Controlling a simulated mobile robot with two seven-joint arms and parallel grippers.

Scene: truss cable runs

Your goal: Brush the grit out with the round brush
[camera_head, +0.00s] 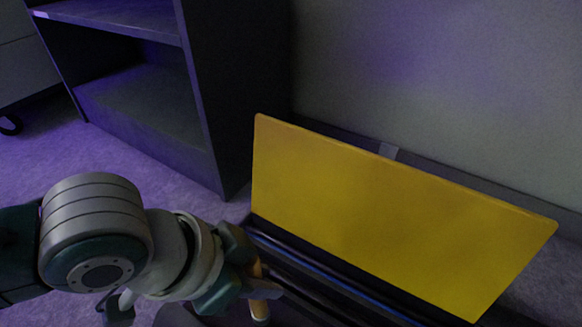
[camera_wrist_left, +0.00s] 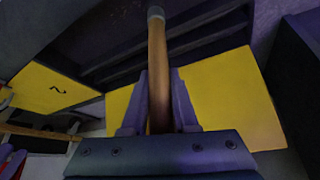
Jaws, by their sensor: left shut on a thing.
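My left gripper (camera_head: 255,280) is shut on the light wooden handle of the round brush (camera_head: 260,308), low in the middle of the head view. In the left wrist view the handle (camera_wrist_left: 157,50) runs up between the two fingers (camera_wrist_left: 159,85) to a small grey end; I cannot make out bristles. The brush is over or beside a dark cable ramp (camera_head: 320,277), whose yellow lid (camera_head: 390,215) stands open behind it. Dark lengthwise channels (camera_wrist_left: 105,50) show beyond the handle in the left wrist view. I cannot make out any grit. My right gripper is not in view.
A dark open shelf unit (camera_head: 150,105) stands at the back left, close to the lid. A grey wall (camera_head: 440,80) is behind the ramp. Purple-lit floor (camera_head: 75,160) is free at the left. A yellow panel with a black mark (camera_wrist_left: 45,90) shows in the left wrist view.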

